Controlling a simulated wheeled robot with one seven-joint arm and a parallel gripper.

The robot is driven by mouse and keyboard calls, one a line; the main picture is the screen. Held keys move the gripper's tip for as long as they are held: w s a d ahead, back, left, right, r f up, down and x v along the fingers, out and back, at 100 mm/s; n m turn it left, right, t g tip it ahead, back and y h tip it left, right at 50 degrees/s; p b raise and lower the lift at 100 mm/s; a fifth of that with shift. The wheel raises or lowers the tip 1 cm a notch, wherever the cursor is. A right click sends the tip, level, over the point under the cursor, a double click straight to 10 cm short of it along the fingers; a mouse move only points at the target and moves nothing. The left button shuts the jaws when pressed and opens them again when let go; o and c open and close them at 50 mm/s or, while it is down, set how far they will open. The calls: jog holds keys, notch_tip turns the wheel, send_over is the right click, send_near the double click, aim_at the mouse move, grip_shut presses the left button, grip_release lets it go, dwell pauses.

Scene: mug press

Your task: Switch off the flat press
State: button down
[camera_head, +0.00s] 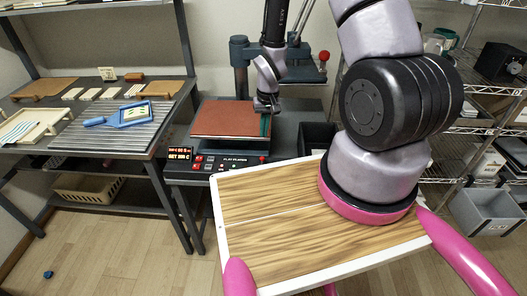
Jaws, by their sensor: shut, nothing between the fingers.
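The flat press (229,117) stands on a dark bench at the centre, with a red-brown flat plate on top. Its front control panel (235,162) carries several buttons and lights, some red. A small lit display (180,154) at its left shows orange digits, too small to read surely. My gripper (265,130) is shut and empty, pointing down over the right part of the press, just behind the panel's right side. I cannot tell whether its fingertips touch the plate. The gripper and wrist hide part of the plate's right edge.
A grey press column (240,52) and a red-knobbed lever (323,57) stand behind the plate. A black bin (316,138) is right of the press. At left, a rack table (120,130) holds boards and a blue framed item (128,114). Wire shelves stand at right.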

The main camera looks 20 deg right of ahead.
aim_at(262, 160)
jog(key=shift+f, duration=0.1)
jog(key=f, duration=0.9)
jog(key=shift+w+a+f, duration=0.2)
jog(key=shift+a+f, duration=0.15)
jog(key=shift+s+a+r, duration=0.25)
jog(key=shift+s+r, duration=0.1)
jog(key=shift+s, duration=0.2)
dwell(0.8)
jog(key=shift+s+a+r, duration=0.1)
jog(key=shift+s, duration=0.25)
jog(key=shift+r, duration=0.8)
